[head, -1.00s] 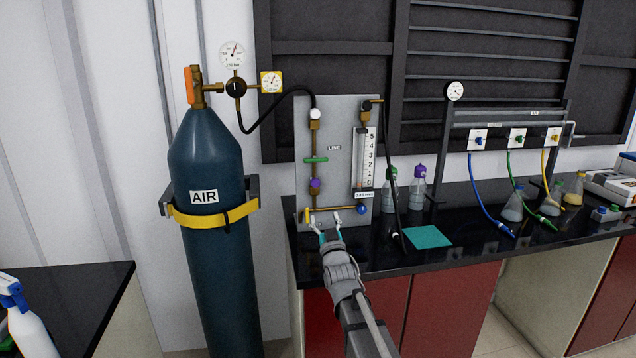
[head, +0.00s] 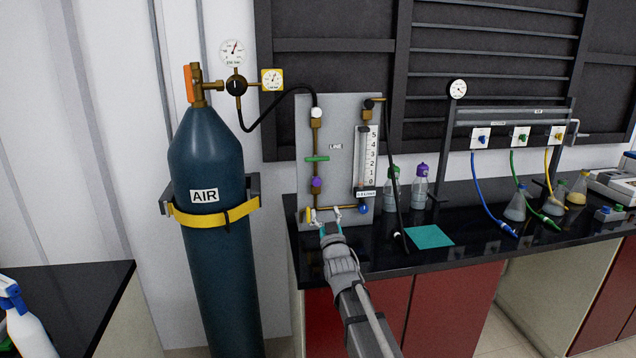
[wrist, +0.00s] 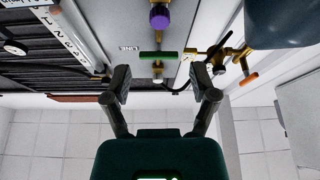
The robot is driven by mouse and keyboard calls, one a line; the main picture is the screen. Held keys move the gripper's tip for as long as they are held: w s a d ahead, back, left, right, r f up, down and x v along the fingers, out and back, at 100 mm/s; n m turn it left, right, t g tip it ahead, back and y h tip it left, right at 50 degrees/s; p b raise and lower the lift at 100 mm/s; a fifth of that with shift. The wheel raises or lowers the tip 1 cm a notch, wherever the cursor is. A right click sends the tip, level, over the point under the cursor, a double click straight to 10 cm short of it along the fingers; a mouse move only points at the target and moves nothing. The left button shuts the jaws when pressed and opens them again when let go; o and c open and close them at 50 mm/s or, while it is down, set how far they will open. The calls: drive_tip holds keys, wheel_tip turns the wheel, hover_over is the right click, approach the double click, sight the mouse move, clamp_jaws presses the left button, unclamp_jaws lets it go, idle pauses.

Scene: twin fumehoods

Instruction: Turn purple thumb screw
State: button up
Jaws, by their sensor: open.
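The purple thumb screw (head: 316,182) sits on the brass pipe at the left of the grey panel, below a green handle (head: 316,159). In the wrist view the purple thumb screw (wrist: 159,16) is near the top, above the green handle (wrist: 158,54) in the picture. My gripper (head: 323,213) is in front of the panel's lower edge, below the purple screw in the head view. Its fingers (wrist: 164,82) are apart with nothing between them, and they do not touch the screw.
The grey panel (head: 340,110) also carries a flowmeter (head: 366,155) and a blue knob (head: 364,209). A yellow knob (head: 308,215) is close to my fingers. The air cylinder (head: 206,270) stands left. Bottles (head: 419,190) and a teal mat (head: 429,237) are on the bench at right.

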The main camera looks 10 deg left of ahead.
sight(317, 183)
drive_tip(key=p+x, duration=0.4)
drive_tip(key=x, duration=0.8)
drive_tip(key=shift+w+a+r, duration=0.1)
drive_tip(key=shift+w, duration=0.15)
clamp_jaws()
